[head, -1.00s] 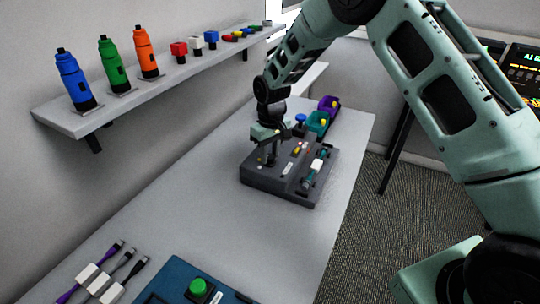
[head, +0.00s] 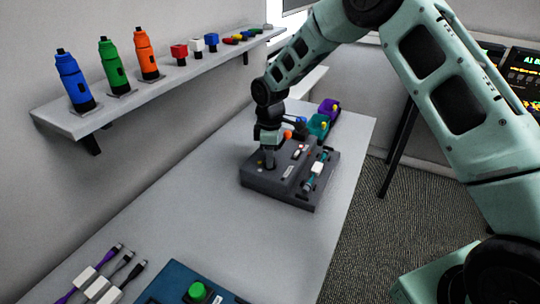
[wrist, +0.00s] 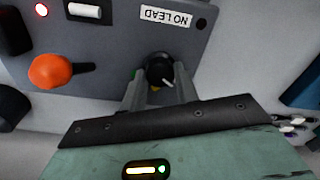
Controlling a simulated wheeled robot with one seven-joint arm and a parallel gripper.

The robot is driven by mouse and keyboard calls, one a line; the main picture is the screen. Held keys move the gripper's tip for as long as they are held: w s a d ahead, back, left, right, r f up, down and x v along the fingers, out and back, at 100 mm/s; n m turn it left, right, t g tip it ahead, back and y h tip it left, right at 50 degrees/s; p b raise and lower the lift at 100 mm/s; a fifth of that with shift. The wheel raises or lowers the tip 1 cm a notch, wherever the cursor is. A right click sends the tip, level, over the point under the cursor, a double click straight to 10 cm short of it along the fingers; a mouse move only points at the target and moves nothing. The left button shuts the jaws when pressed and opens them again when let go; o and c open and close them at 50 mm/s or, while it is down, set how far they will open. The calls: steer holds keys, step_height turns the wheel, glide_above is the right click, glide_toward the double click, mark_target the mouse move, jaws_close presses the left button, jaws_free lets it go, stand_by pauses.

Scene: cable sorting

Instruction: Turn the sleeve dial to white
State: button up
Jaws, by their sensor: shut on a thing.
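The sleeve dial (wrist: 160,70) is a round black knob with a white pointer mark, on the dark grey control box (head: 275,186). In the wrist view its pointer points to the lower right. A small yellow patch (wrist: 155,88) shows beside it; other marks around it are hidden or too small to read. My gripper (wrist: 159,88) points down with a finger on each side of the dial, shut on it. In the head view my gripper (head: 269,164) is at the box's left part and hides the dial.
A shelf (head: 110,112) with bottles runs along the left wall.

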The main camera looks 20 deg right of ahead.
steer(key=shift+n, duration=0.5)
steer(key=o, duration=1)
steer(key=shift+c, duration=0.2)
step_height(320, 180, up, 17)
steer(key=b, duration=0.3)
steer(key=shift+w+r, duration=0.2)
steer(key=shift+w, duration=0.05)
